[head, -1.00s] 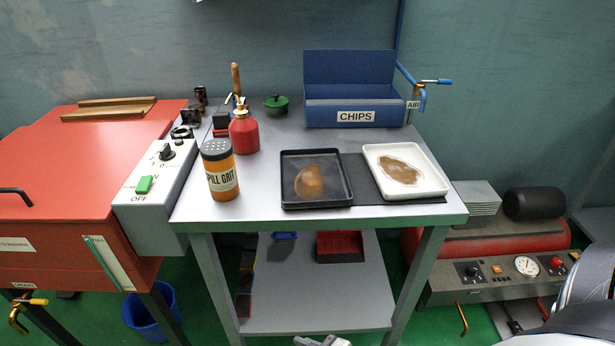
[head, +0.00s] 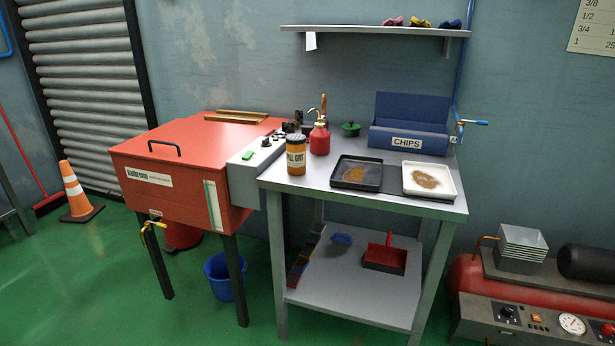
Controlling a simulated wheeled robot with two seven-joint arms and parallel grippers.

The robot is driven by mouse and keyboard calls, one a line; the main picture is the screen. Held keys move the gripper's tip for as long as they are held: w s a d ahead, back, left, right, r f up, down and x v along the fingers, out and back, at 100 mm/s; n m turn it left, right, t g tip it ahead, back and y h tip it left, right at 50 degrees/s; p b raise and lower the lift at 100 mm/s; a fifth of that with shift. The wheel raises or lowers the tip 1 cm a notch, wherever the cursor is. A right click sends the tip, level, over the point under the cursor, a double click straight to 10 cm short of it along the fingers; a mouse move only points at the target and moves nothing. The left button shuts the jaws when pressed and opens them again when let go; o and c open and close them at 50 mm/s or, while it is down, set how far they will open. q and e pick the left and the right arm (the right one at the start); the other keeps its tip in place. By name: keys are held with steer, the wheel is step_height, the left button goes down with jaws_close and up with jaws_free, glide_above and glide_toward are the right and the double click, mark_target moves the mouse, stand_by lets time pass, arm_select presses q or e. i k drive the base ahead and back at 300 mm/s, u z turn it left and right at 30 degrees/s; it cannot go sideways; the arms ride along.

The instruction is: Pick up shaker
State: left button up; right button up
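The shaker (head: 296,158) is an orange cylinder with a dark perforated lid and a pale label that seems to read "SPILL GRIT". It stands upright on the grey cart top (head: 383,199), near its left front corner. Nothing touches it. Neither of my grippers is in view now.
Behind the shaker stands a red oil can (head: 320,138). A black tray (head: 357,173) and a white tray (head: 429,181), both with brown stains, lie to its right. A blue CHIPS bin (head: 408,125) stands behind them. A red cabinet (head: 188,165) adjoins the left side.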

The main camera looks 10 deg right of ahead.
mark_target(296, 144)
steer(key=u, duration=0.7)
steer(key=i, duration=0.7)
steer(key=u, duration=0.45)
steer(key=i, duration=0.95)
steer(key=z, duration=0.3)
